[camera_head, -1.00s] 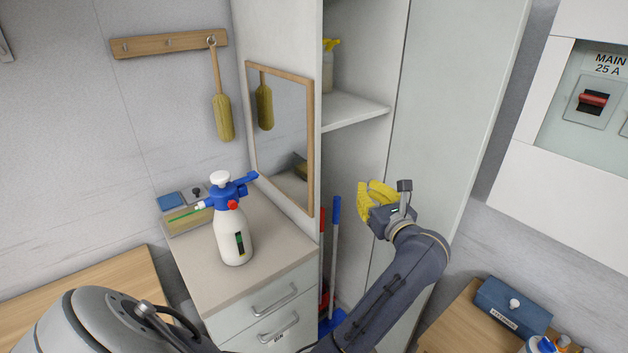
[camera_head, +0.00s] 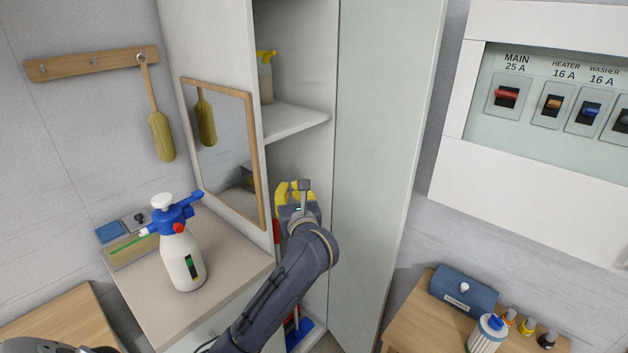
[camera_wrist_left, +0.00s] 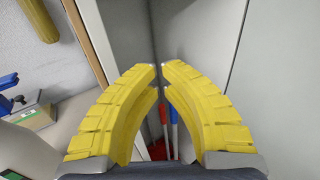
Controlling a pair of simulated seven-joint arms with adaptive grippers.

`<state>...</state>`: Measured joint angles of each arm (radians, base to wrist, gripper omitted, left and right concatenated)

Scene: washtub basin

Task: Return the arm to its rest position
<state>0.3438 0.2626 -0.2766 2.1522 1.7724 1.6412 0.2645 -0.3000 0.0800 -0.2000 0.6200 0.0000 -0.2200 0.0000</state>
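My left arm reaches up from the bottom of the head view. Its gripper (camera_head: 292,193) has yellow fingers and is in front of the tall cabinet's opening, below the shelf. In the left wrist view the two curved fingers (camera_wrist_left: 160,68) bow inward, with their tips almost together and a narrow gap between. Nothing is held between them. Red and blue handles (camera_wrist_left: 168,112) show beyond the fingers, deeper in the cabinet. My right gripper is not in view.
The tall cabinet's door (camera_head: 385,150) stands right of the gripper, and a framed mirror (camera_head: 225,140) is on its left side. A sprayer bottle (camera_head: 182,262) stands on the drawer unit (camera_head: 225,265). A blue case (camera_head: 463,288) and small bottles are at lower right.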

